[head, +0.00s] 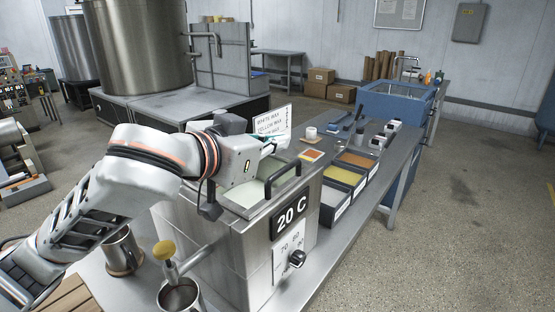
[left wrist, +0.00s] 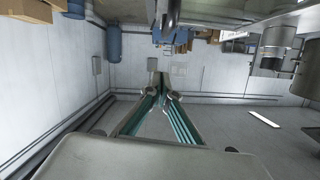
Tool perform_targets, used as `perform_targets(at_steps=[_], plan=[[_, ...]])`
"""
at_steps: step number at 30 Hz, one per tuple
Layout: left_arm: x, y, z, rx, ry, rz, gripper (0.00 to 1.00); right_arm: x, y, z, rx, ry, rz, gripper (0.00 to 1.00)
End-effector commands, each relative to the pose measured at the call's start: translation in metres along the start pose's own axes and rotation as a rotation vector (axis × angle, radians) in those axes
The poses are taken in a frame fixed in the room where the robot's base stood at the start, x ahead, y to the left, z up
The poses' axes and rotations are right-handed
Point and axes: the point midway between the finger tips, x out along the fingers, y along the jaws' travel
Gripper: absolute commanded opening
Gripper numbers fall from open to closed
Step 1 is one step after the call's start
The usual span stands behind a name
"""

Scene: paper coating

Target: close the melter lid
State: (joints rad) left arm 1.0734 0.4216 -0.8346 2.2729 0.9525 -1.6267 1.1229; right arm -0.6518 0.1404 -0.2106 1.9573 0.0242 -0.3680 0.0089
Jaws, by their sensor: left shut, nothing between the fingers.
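The melter (head: 215,255) is a steel box with a "20 C" display (head: 291,218) and a black knob on its front. Its top shows a pale greenish panel or wax surface (head: 243,194) inside a steel rim. A black bar handle (head: 283,180) stands at the right side of that top. I cannot tell how far the lid is open. My left gripper (head: 269,146) is over the back of the melter top, beyond the handle and apart from it. Its fingers meet, empty, in the left wrist view (left wrist: 164,93). My right gripper is not in view.
A wax label sign (head: 272,122) stands close behind my left gripper. Trays of coloured material (head: 344,176) line the bench to the right.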

Motion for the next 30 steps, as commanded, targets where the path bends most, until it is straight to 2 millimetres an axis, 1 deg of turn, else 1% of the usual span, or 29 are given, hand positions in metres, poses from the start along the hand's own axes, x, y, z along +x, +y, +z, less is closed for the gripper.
perform_targets(at_steps=[1, 2, 3, 6, 10, 15, 23, 26, 30], plan=[[0.01, 0.0, 0.0, -0.002, -0.001, 0.0, 0.0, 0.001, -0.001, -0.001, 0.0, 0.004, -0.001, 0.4], [0.015, 0.0, 0.001, -0.002, -0.001, -0.001, 0.0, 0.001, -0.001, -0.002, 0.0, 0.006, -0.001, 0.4], [0.016, 0.0, 0.01, 0.0, -0.002, -0.001, 0.0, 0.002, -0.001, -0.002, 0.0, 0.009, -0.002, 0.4], [0.019, 0.0, 0.024, 0.0, -0.002, 0.0, 0.0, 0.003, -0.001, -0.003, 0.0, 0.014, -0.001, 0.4], [0.021, 0.0, 0.034, -0.001, -0.001, -0.001, 0.0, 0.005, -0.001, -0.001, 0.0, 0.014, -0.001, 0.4], [0.022, 0.0, 0.039, 0.0, 0.001, -0.001, 0.0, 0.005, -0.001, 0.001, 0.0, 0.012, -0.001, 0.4], [0.022, 0.0, 0.039, 0.0, 0.001, 0.0, 0.0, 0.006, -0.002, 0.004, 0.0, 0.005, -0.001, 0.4], [0.022, 0.0, 0.039, 0.004, -0.001, -0.001, 0.0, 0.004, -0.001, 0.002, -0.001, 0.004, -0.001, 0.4], [0.024, 0.003, 0.045, 0.027, -0.002, -0.006, 0.0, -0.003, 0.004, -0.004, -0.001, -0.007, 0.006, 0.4]])
